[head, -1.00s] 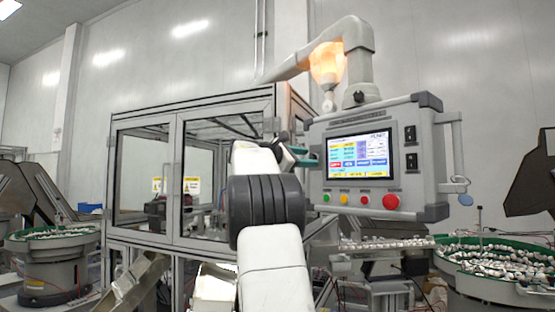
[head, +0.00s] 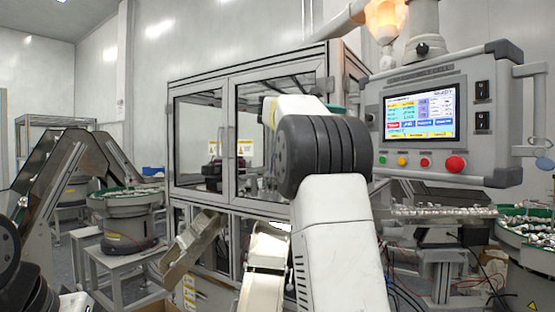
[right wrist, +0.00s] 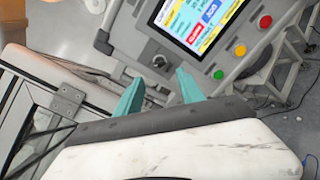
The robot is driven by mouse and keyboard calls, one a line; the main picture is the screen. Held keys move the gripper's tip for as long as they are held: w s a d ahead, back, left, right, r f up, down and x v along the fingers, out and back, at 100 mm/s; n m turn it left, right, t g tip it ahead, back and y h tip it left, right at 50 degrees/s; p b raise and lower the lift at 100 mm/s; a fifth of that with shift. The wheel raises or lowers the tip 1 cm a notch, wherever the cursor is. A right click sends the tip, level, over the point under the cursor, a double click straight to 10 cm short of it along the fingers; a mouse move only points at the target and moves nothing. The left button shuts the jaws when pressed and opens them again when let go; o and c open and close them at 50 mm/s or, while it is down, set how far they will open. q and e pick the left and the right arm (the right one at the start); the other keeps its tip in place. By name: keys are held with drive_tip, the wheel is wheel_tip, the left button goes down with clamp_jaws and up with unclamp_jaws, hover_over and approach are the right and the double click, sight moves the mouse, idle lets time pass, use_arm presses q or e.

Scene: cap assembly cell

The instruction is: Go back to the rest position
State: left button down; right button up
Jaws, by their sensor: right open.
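My right gripper (right wrist: 159,76) shows in the right wrist view as two teal fingers spread apart, with nothing between them. The control panel (right wrist: 228,40) with its lit screen is beyond the fingers, and I see no contact. In the head view my right arm rises through the middle, and its black joint and white links hide nearly all of the gripper; only a teal sliver shows left of the control panel (head: 482,110). My left gripper is out of view; only dark and white parts of my left arm show at the lower left corner.
A glass-walled machine cabinet (head: 250,90) stands behind my right arm. A conveyor (head: 45,150) and a bowl feeder (head: 125,215) stand at the left. Another bowl feeder (head: 530,235) is at the right. A metal chute (head: 192,245) sticks out below the cabinet.

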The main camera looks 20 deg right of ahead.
drive_tip(key=s+a+f+m+t+y, duration=0.1)
drive_tip(key=s+a+f+y, duration=0.15)
drive_tip(key=f, duration=0.45)
drive_tip(key=s+a+f+m+y, duration=0.1)
drive_tip(key=s+f+y, duration=0.25)
drive_tip(key=f, duration=0.35)
drive_tip(key=s+a+f+m+t+y, duration=0.1)
drive_tip(key=s+a+f+y, duration=0.1)
drive_tip(key=f+y, duration=0.35)
drive_tip(key=s+a+f+m+y, duration=0.4)
drive_tip(key=s+a+f, duration=0.5)
drive_tip(key=a, duration=0.3)
drive_tip(key=s+a+f+m+y, duration=0.3)
drive_tip(key=s+a+f+y, duration=0.1)
drive_tip(key=s+a+f, duration=0.6)
drive_tip(key=s+a, duration=0.1)
drive_tip(key=a, duration=0.1)
drive_tip(key=shift+s+a+f+m, duration=0.2)
drive_tip(key=shift+a+m, duration=0.2)
